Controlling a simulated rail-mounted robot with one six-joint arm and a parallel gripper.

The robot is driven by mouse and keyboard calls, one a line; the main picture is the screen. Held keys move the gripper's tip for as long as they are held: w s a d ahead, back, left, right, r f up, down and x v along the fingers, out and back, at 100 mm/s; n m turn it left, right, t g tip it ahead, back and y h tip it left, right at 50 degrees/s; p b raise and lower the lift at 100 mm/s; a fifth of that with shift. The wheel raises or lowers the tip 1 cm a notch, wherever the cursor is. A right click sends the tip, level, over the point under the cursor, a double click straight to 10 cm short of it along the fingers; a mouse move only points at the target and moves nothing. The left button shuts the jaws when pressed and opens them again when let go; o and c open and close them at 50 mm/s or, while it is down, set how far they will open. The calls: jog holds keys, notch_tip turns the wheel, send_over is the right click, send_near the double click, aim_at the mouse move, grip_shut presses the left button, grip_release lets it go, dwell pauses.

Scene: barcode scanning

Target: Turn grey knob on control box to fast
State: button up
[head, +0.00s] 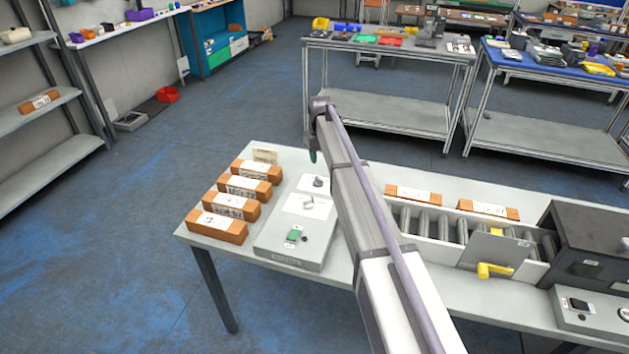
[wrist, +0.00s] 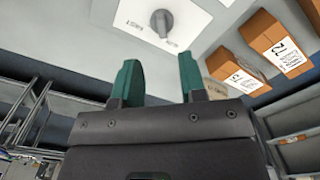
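The control box (head: 275,240) is a light grey panel on the table, left of my arm. It carries a grey knob (head: 318,182) at its far end, a paler knob (head: 308,202) in the middle and a green switch (head: 293,235) near the front. In the wrist view a grey knob (wrist: 162,22) sits on a white plate with small printed labels too small to read surely. My gripper (wrist: 158,70) has two green fingers, spread apart with nothing between them. Its green tip (head: 312,156) shows beyond the box's far end, apart from the knob.
Several brown packages (head: 230,205) stand left of the control box. Right of my arm are a roller conveyor (head: 430,222) with more packages, a yellow handle (head: 493,270) and a black machine (head: 585,240). Shelves (head: 60,155) stand at the left; the floor between is clear.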

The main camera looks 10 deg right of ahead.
aim_at(319, 179)
notch_tip(319, 179, down, 10)
jog(key=b, duration=0.8)
jog(key=shift+b, duration=0.35)
jog(key=shift+r, duration=0.2)
jog(key=shift+c, duration=0.2)
grip_shut()
